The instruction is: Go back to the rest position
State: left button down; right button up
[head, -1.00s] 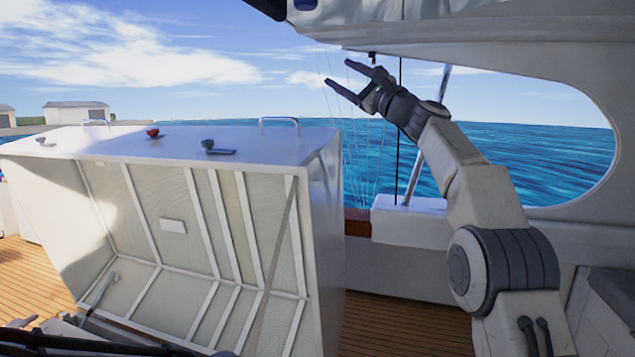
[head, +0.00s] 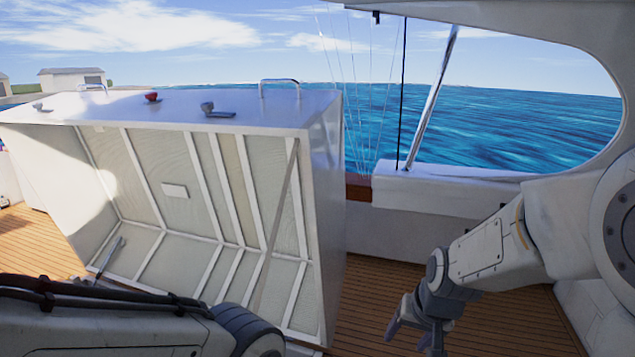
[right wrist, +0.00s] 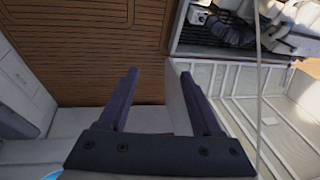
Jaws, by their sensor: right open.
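My right gripper (head: 412,338) hangs low at the right of the head view, fingers pointing down over the wooden deck. It is open and empty; in the right wrist view its two fingers (right wrist: 160,88) stand apart with nothing between them. My left arm crosses the bottom left of the head view, and its gripper is not visible. The white engine hatch (head: 322,215) stands raised at the left and centre, its ribbed inner side showing. The right gripper is to the right of the hatch and apart from it in the head view.
The wooden deck (head: 375,290) is clear between the hatch and my right arm. A white side wall (head: 440,237) runs behind it. In the right wrist view, engine parts (right wrist: 225,25) show in an opening beside the hatch's ribbed inside (right wrist: 275,125). A thin strut (head: 275,240) spans the hatch.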

jog(key=s+d+f+n+g+h, duration=0.1)
jog(key=s+f+n, duration=0.3)
jog(key=s, duration=0.5)
jog(key=s+a+n+g+y+b, duration=0.1)
jog(key=s+a+n+g+b, duration=0.2)
jog(key=s+a, duration=1)
jog(key=n+b, duration=0.2)
jog(key=n, duration=0.1)
jog(key=shift+s+r+n+b, duration=0.15)
jog(key=shift+n+b, duration=0.15)
jog(key=shift+b, duration=0.05)
